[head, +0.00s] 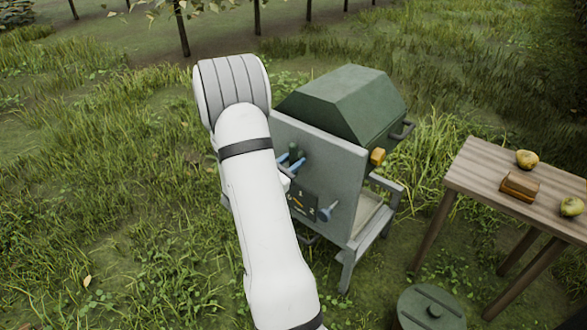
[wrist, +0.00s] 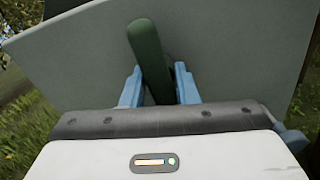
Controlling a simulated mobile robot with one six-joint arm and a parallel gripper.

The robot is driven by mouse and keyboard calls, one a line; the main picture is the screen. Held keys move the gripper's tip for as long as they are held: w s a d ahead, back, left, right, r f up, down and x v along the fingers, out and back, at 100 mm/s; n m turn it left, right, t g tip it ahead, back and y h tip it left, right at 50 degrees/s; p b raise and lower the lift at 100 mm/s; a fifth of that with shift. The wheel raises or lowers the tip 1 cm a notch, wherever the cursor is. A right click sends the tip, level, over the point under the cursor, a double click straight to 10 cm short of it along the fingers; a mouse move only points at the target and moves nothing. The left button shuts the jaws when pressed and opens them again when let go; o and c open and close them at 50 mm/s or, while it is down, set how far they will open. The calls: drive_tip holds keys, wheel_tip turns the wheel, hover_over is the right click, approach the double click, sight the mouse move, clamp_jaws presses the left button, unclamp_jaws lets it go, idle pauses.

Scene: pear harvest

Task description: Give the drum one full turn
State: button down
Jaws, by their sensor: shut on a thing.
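A grey and green machine (head: 342,105) stands on legs in the grass, with a faceted dark green top behind a flat grey front panel (head: 345,160). I cannot tell whether that top is the drum or its cover. A dark green handle (wrist: 147,45) sticks out from the panel; it also shows in the head view (head: 294,151). My gripper (wrist: 158,78) has its blue fingers on either side of the handle, shut on it. In the head view my gripper (head: 290,161) is at the panel's upper left, partly behind my arm. The handle's far end and mounting are hidden.
A wooden table (head: 470,180) holds pears and a brown object. A round green lid (head: 430,311) is in front. Open grass lies left.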

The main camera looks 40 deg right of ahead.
drive_tip(key=shift+f+m+b, duration=0.25)
drive_tip(key=shift+m+b, duration=0.6)
drive_tip(key=shift+m, duration=0.05)
drive_tip(key=shift+r+m, duration=0.2)
drive_tip(key=shift+m, duration=0.1)
drive_tip(key=shift+f+m+b, duration=0.3)
drive_tip(key=shift+m+b, duration=0.3)
drive_tip(key=shift+b, duration=0.65)
drive_tip(key=shift+m+b, duration=1)
drive_tip(key=shift+b, duration=0.15)
drive_tip(key=shift+r+m+p, duration=0.35)
drive_tip(key=shift+m, duration=0.85)
